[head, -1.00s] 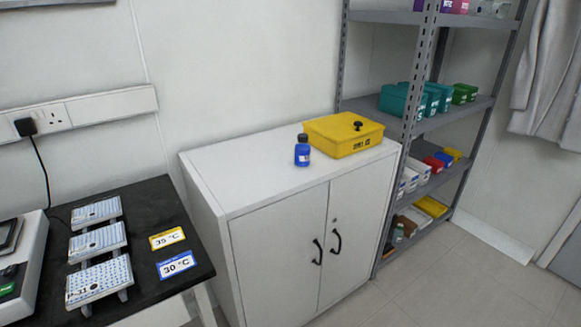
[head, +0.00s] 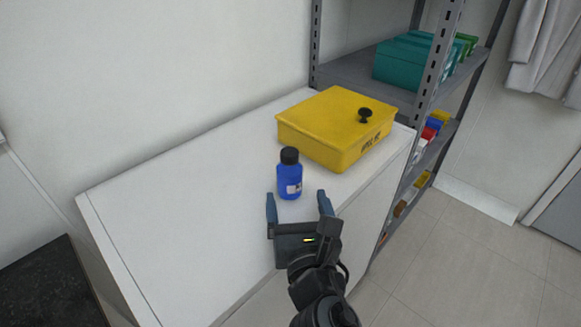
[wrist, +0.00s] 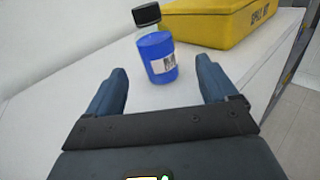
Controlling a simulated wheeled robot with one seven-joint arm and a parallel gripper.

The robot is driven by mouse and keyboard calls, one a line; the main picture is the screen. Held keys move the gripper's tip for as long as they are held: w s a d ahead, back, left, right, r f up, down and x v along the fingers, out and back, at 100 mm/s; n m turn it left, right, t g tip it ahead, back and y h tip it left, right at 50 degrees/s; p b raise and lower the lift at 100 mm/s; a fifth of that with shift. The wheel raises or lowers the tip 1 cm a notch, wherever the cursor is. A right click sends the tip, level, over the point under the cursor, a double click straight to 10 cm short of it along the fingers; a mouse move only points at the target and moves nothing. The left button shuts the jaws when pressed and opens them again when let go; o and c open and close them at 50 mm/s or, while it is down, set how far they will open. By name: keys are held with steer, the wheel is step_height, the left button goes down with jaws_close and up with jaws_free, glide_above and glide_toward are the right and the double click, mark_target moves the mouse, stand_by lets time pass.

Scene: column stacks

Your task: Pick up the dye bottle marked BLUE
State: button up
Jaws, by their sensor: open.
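The blue dye bottle (head: 289,178) stands upright on the white cabinet top, with a black cap and a small white label whose text is too small to read. In the wrist view the bottle (wrist: 158,58) stands just beyond and between my fingertips. My gripper (head: 298,203) is open and empty at the cabinet's front edge. Its two blue-grey fingers point toward the bottle, apart from it. In the wrist view my gripper (wrist: 163,85) shows a wide gap between the fingers.
A yellow lidded box (head: 325,127) with a black knob sits close behind and right of the bottle. The white cabinet top (head: 190,210) is clear to the left. A grey metal shelf (head: 428,85) with teal boxes stands at the right. A dark table (head: 50,285) is at lower left.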

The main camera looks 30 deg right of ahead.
mark_target(288, 167)
steer(key=shift+w+d+r+n, duration=0.1)
steer(key=shift+w+r+n, duration=0.2)
steer(key=shift+w+r, duration=0.15)
steer(key=x, duration=0.8)
steer(key=shift+w+p, duration=0.25)
steer(key=shift+p, duration=0.1)
steer(key=c, duration=1.2)
